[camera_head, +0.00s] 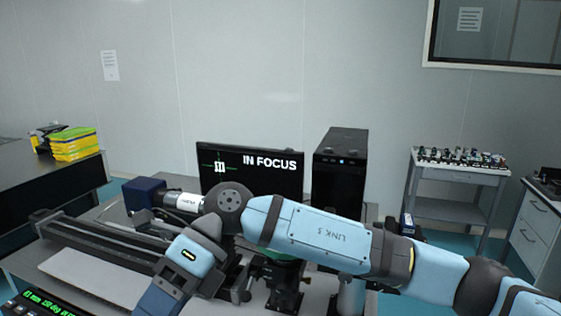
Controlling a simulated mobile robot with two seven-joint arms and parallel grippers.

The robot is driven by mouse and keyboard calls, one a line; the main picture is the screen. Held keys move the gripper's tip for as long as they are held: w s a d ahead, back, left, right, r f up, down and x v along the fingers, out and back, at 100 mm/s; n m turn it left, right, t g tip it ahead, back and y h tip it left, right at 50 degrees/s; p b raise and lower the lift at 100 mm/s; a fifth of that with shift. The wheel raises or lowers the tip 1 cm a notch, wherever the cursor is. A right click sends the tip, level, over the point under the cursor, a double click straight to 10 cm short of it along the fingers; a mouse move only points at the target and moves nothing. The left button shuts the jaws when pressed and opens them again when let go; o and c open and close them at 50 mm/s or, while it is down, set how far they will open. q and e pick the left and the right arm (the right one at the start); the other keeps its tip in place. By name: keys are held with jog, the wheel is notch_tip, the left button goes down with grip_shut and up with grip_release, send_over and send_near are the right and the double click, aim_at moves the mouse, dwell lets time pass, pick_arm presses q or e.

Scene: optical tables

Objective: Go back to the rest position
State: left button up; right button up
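A light-blue arm of mine reaches in from the lower right, marked "LINK 5" (330,235), and crosses in front of the optical table (95,273) to a dark round joint (231,200). I cannot tell for certain which arm this link belongs to. No fingertips of either gripper show clearly, so I see neither gripper holding anything.
A blue-backed camera with a silver lens barrel (183,201) stands behind the arm by a dark rail (100,240). A monitor (240,178) reads "IN FOCUS", beside a black tower (340,170). Dark optics mounts (285,288) stand below the arm. A cart (460,172) stands right.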

jog(key=w+d+m+t+y+p, duration=0.1)
jog(key=w+d+m+t+y, duration=0.15)
jog(key=m+t+y, duration=0.45)
jog(key=w+d+f+m+t+y+p, duration=0.1)
jog(key=w+d+m+t+y, duration=0.15)
jog(key=m+y, duration=0.5)
jog(key=w+d+m+t+y+p, duration=0.1)
jog(key=w+d+m+t+y, duration=0.3)
jog(key=m, duration=0.6)
jog(key=d+f+m+t+h+p, duration=0.1)
jog(key=d+f+m+t+h, duration=0.4)
jog(key=f+m+t+h, duration=0.3)
jog(key=d+f+m+t+h+p, duration=0.1)
jog(key=d+f+m+t+h, duration=0.5)
jog(key=f+m, duration=0.3)
jog(key=s+d+f+m+g+h+p, duration=0.1)
jog(key=s+d+f+m+g+h, duration=0.2)
jog(key=s+d+f, duration=0.4)
jog(key=s+d+f+m+g+h+p, duration=0.1)
jog(key=s+d+f+m+g+h, duration=0.3)
jog(key=s+d+f, duration=0.4)
notch_tip(320, 180, down, 4)
jog(key=shift+s+f+m+h, duration=0.2)
jog(key=shift+s+m+h, duration=0.25)
jog(key=shift+s+m, duration=0.35)
jog(key=shift+w, duration=0.1)
